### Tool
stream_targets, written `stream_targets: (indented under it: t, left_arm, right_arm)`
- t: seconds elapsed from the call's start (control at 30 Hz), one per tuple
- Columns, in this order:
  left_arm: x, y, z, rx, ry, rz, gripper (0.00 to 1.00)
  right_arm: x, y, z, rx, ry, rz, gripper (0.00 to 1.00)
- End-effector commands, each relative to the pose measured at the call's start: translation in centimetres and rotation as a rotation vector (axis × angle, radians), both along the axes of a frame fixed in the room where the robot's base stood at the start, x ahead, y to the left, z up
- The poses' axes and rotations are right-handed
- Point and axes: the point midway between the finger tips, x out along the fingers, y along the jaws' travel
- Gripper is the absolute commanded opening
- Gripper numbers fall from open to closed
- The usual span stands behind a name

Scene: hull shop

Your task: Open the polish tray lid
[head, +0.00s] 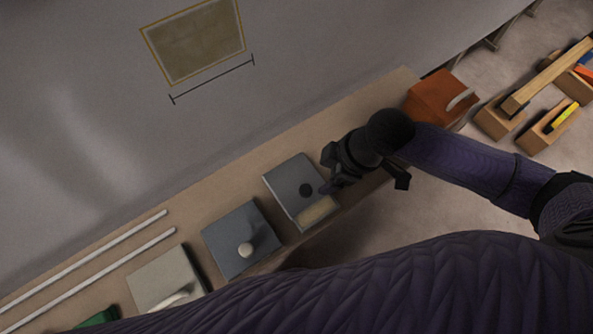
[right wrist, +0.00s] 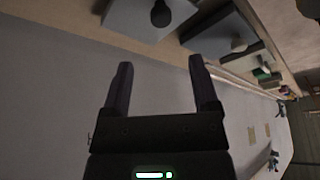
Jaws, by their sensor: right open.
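A grey lidded box (head: 287,180) with a dark round knob (head: 306,190) and a tan label (head: 316,212) sits on the wooden shelf; which box is the polish tray I cannot tell for sure. Its lid looks shut. My right gripper (head: 327,171) is open and empty, just right of this box in the head view. In the right wrist view, my open fingers (right wrist: 158,75) have nothing between them, and the grey box (right wrist: 130,18) with its dark knob (right wrist: 161,13) shows beyond them at the top. My left gripper is not in view.
Left along the shelf (head: 236,173) stand a blue-grey box (head: 229,232) with a pale knob, a pale box (head: 160,278) with a white handle, a green item (head: 100,318) and white rods (head: 90,250). An orange box (head: 434,97) and wooden holders (head: 500,118) stand right. A wall rises behind.

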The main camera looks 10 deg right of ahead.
Motion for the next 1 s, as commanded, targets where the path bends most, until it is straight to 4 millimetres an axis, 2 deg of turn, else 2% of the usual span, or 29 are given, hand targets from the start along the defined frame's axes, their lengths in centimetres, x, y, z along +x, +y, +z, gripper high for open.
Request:
stream_targets:
  t: [0.23,0.4,0.53,0.77,1.0]
  left_arm:
    - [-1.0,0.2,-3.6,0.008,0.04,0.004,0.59]
    - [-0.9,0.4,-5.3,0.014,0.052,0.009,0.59]
    - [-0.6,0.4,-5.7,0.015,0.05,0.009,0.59]
    - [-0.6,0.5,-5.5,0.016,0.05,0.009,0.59]
    - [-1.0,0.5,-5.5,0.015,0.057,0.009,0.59]
  right_arm:
    - [0.7,1.8,-5.8,0.002,0.008,0.001,0.77]
    - [1.3,3.0,-8.6,0.001,0.005,0.0,0.77]
    - [1.5,3.3,-9.2,0.0,0.002,0.001,0.77]
    - [1.6,3.4,-9.0,0.0,0.0,0.0,0.77]
    - [1.5,3.4,-9.0,0.0,0.0,0.0,0.29]
